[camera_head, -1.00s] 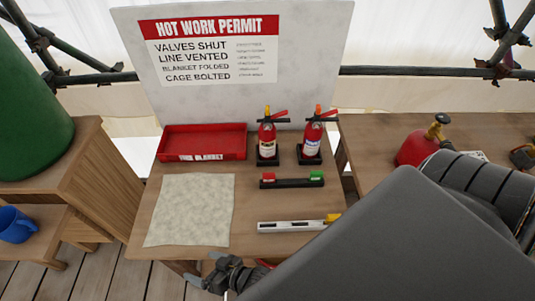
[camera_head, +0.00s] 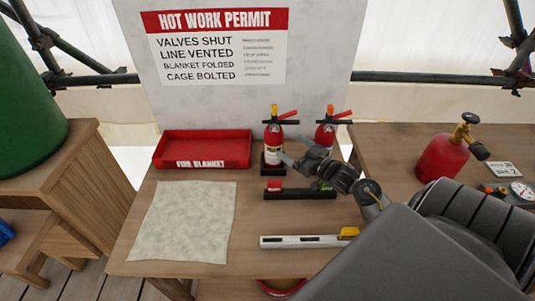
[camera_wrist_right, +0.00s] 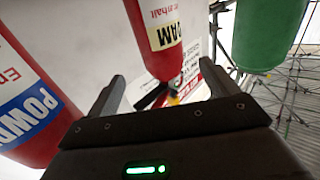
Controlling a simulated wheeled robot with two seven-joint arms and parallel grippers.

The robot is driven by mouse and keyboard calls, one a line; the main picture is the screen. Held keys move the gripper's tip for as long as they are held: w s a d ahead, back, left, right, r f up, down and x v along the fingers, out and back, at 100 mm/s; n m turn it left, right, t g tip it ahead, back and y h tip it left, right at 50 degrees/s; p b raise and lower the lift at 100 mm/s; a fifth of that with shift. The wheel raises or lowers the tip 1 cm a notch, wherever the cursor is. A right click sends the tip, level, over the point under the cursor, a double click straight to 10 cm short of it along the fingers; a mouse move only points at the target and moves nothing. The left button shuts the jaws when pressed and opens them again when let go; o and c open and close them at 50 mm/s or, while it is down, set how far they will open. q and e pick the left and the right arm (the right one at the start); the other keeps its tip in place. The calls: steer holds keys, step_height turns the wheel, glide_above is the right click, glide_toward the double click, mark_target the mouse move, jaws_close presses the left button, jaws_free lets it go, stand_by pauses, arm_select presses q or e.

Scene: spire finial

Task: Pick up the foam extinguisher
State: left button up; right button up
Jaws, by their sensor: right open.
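The foam extinguisher (camera_head: 272,143) is the left one of two red extinguishers. It stands upright in a black base at the back of the table, with a cream label and a yellow-and-red top. My right gripper (camera_head: 291,158) is open and empty, just right of its lower body and partly in front of the other extinguisher. In the right wrist view, the foam extinguisher (camera_wrist_right: 153,35) with its "AM" label shows beyond and between the open fingers (camera_wrist_right: 163,85). I cannot tell whether they touch it. My left gripper is out of view.
The powder extinguisher (camera_head: 326,135) stands close to the right, its blue label near the fingers in the wrist view (camera_wrist_right: 25,105). A red tray (camera_head: 203,163), a cloth (camera_head: 182,222) and a level (camera_head: 300,241) lie on the table. The permit board (camera_head: 330,60) rises behind.

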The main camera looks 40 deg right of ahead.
mark_target(281, 140)
steer(key=shift+w+r, duration=0.2)
steer(key=shift+w, duration=0.25)
steer(key=w, duration=0.3)
steer(key=w+p, duration=0.1)
steer(key=shift+w+a+f, duration=0.2)
steer(key=shift+w+a, duration=0.15)
steer(key=shift+a, duration=0.05)
steer(key=shift+w+a+r, duration=0.1)
steer(key=shift+w+r, duration=0.15)
steer(key=shift+w, duration=0.05)
steer(key=w, duration=0.2)
steer(key=w+p, duration=0.1)
steer(key=shift+w+a+f+p, duration=0.1)
steer(key=shift+w+a+p, duration=0.2)
steer(key=shift+w+a, duration=0.05)
steer(key=shift+w, duration=0.4)
jaws_close()
